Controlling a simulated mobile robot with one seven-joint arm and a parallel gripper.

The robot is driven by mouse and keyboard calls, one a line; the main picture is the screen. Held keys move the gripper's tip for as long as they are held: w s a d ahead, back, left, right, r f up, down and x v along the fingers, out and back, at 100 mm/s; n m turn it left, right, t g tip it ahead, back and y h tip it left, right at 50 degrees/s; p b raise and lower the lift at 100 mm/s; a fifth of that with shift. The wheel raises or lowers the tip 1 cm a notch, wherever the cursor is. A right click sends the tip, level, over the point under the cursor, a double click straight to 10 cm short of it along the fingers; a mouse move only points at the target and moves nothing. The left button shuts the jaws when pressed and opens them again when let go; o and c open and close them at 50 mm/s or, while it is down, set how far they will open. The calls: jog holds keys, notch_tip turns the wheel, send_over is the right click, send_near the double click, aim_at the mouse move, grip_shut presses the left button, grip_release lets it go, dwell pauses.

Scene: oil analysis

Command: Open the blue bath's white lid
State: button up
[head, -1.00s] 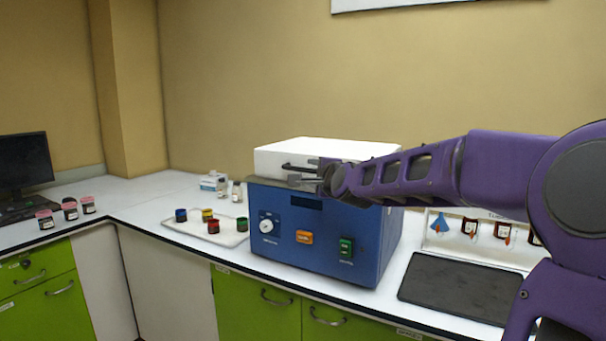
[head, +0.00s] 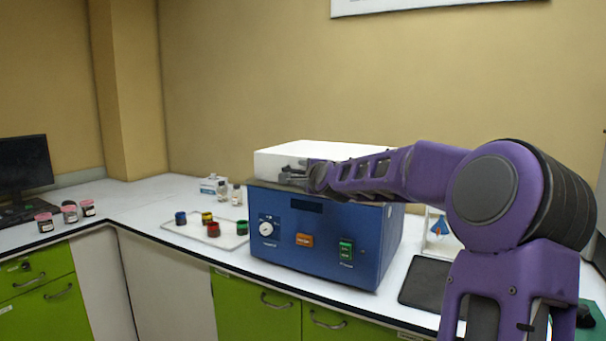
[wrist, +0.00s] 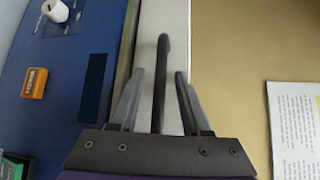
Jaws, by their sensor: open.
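The blue bath (head: 325,265) stands on the bench with its white lid (head: 290,150) lying shut on top. In the wrist view the lid's white front (wrist: 178,40) is a pale strip beside the blue front panel (wrist: 70,75). The lid's dark bar handle (wrist: 161,60) lies between the two fingers of my gripper (wrist: 158,76), with a gap to each side. My gripper is open and also shows at the lid's front in the head view (head: 292,173), where it hides the handle.
A white tray (head: 185,229) with several coloured-lid jars lies left of the bath. Small bottles (head: 230,191) stand behind it. A dark mat (head: 422,284) lies to the right, partly behind my arm. Pink-lidded jars (head: 70,212) and a monitor (head: 22,165) are far left.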

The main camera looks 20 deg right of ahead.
grip_shut()
dwell(1.5)
